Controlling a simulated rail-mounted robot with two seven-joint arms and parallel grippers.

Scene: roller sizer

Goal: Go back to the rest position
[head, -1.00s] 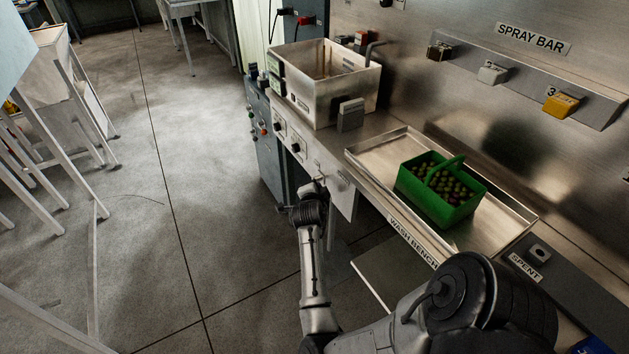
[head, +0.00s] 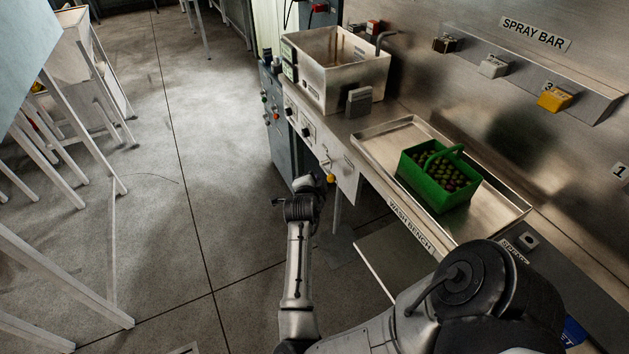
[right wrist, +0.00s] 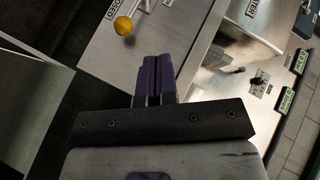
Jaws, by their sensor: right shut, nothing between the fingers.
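My right arm comes in from the bottom of the head view. Its gripper (head: 318,186) is beside the front of the wash bench, low and just left of a yellow ball knob (head: 330,178). In the right wrist view the purple fingers (right wrist: 158,72) are shut together with nothing between them. The yellow knob (right wrist: 123,25) shows there ahead of the fingers and to their left, apart from them. My left gripper is not in view.
A metal tray (head: 372,139) on the bench holds a green basket (head: 424,185) of small round produce. A steel basin (head: 352,80) stands behind. Control cabinet (head: 276,125) and bench front are close to the right arm. Open floor (head: 195,160) lies left, with white-legged stands beyond.

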